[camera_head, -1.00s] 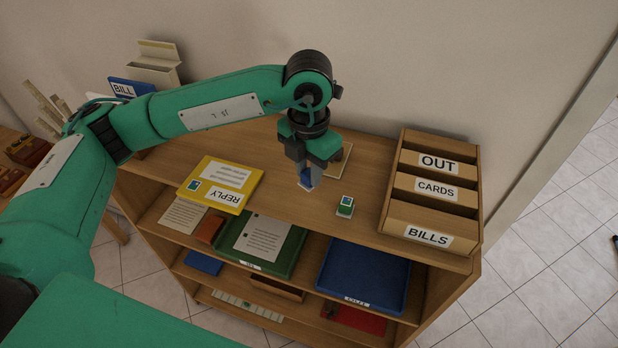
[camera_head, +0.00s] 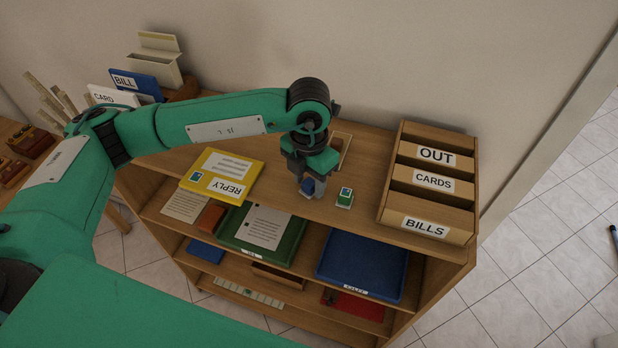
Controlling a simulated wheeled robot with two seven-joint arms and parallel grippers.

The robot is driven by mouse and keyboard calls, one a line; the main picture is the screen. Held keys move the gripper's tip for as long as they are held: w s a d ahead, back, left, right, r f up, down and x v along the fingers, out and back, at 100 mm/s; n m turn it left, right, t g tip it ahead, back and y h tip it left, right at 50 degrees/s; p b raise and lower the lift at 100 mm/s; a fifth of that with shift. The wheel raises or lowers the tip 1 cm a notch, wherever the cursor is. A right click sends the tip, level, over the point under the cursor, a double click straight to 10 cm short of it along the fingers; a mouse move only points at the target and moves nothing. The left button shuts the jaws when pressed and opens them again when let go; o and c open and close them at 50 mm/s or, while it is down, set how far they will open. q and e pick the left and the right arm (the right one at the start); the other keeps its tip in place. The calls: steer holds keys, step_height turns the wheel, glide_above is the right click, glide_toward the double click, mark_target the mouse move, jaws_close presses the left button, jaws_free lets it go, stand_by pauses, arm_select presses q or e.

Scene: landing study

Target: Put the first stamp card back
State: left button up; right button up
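A small stamp card (camera_head: 345,196), with a blue and green face on a white base, lies on the shelf top. My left gripper (camera_head: 309,188) points down just left of it, close to the shelf top. A small blue piece (camera_head: 308,185), which looks like another stamp card, shows at its fingertips; the fingers appear closed around it. Whether that piece touches the wood is unclear. A shallow wooden tray (camera_head: 345,146) stands behind the gripper, partly hidden by it. My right gripper is out of view.
A wooden sorter (camera_head: 402,178) labelled OUT, CARDS and BILLS stands at the right. A green tray (camera_head: 290,250) and a blue tray (camera_head: 375,262) sit on the shelf below.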

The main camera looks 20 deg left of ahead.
mark_target(309, 182)
arm_select(q)
steer(key=shift+r, duration=0.25)
step_height(309, 182, up, 12)
steer(key=b, duration=0.5)
steer(key=shift+b, duration=0.3)
steer(key=shift+f, duration=0.15)
